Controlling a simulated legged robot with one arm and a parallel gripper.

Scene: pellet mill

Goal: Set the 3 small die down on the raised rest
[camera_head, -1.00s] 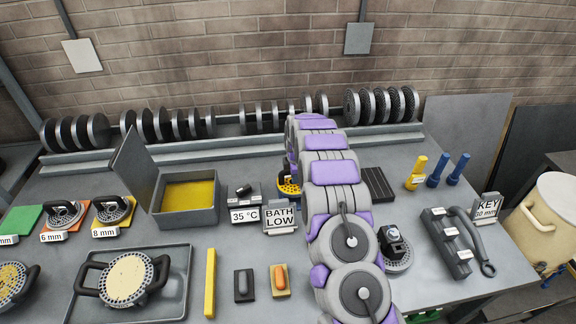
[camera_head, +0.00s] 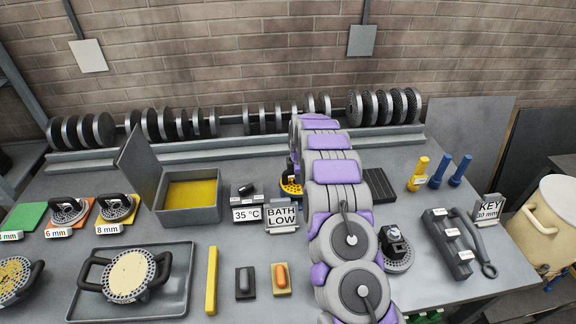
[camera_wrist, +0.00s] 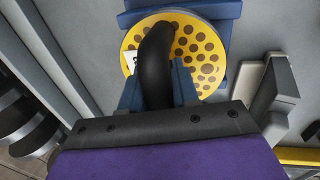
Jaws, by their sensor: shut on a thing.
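My gripper (camera_wrist: 158,88) is shut on the black handle of a round yellow die (camera_wrist: 203,65) with many dark holes, seen in the wrist view. A small white label shows at the die's left edge. Blue parts, which look like the raised rest (camera_wrist: 228,22), show behind and beyond the die. I cannot tell whether the die touches them. In the head view a yellow edge of the die (camera_head: 291,189) shows left of my arm, behind the sign. My arm hides the gripper and most of the die there.
A lidded box (camera_head: 190,214) with yellow contents and a BATH LOW sign (camera_head: 282,219) stand left of my arm. Dies on coloured mats (camera_head: 117,209) lie far left. A die sits on a tray (camera_head: 80,305). A black grate (camera_head: 379,186) and yellow and blue tools (camera_head: 418,172) are right.

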